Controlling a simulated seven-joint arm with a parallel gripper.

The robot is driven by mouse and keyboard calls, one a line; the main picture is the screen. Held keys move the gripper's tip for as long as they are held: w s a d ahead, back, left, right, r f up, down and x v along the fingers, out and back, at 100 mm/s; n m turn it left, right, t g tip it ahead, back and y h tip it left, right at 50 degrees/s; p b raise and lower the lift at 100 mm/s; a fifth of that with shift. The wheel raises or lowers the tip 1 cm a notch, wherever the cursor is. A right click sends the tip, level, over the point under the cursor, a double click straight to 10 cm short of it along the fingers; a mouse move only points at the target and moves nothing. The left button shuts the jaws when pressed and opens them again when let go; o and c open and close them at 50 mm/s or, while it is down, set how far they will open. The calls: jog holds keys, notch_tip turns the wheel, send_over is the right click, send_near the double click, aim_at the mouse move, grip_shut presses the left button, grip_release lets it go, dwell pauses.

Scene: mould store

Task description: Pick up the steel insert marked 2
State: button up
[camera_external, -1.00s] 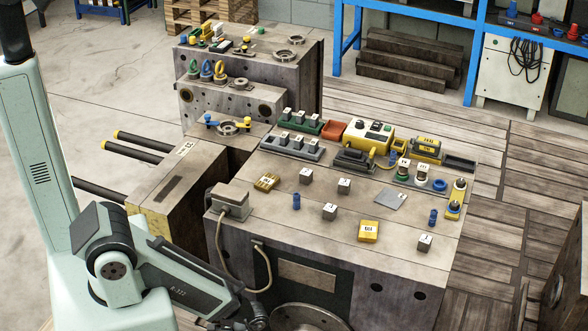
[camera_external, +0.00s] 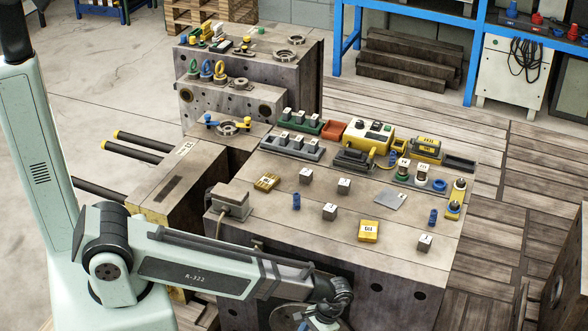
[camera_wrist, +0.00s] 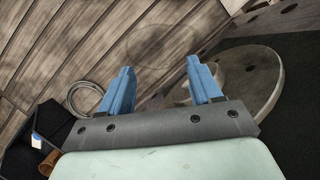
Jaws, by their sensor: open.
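Several small grey steel inserts with white labelled tops stand loose on the mould block top (camera_external: 275,210): the left one (camera_external: 306,176), the upper middle one (camera_external: 344,186), the lower middle one (camera_external: 330,212) and the front right one (camera_external: 425,243). More inserts sit in a green rack (camera_external: 308,126) and a grey rack (camera_external: 290,150) behind. The marks are too small to read, so I cannot tell which is 2. My gripper (camera_wrist: 162,82) is open and empty in the wrist view, its blue fingers apart over the floor. In the external view it is low before the block, partly cut off.
Yellow labelled blocks (camera_external: 368,231) (camera_external: 266,181), blue pegs (camera_external: 296,201) (camera_external: 433,216) and a flat grey plate (camera_external: 391,199) lie among the inserts. A yellow control box (camera_external: 369,136) stands at the back. A grey junction box (camera_external: 230,201) sits on the left edge.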

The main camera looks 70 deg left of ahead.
jog(key=w+d+r+n+t, duration=0.1)
jog(key=w+d+r, duration=0.6)
jog(key=w+r, duration=0.35)
jog(key=w+d+r+n+t, duration=0.2)
jog(key=w+d+r, duration=0.5)
jog(key=w+r, duration=0.35)
jog(key=shift+n+h, duration=0.4)
jog(key=w+a+r, duration=0.1)
jog(key=a+r, duration=0.1)
jog(key=r, duration=0.1)
jog(key=w+a+r, duration=0.2)
jog(key=a+r, duration=0.1)
jog(key=w+a+r, duration=0.1)
jog(key=a+r, duration=0.1)
jog(key=a, duration=0.1)
jog(key=shift+w+r, duration=0.25)
jog(key=shift+r, duration=0.15)
jog(key=a+r+t, duration=0.1)
jog(key=a+r, duration=0.3)
jog(key=a, duration=1.4)
jog(key=n, duration=0.2)
send_near(306, 172)
jog(key=shift+s+d+f, duration=0.1)
jog(key=shift+f, duration=4.95)
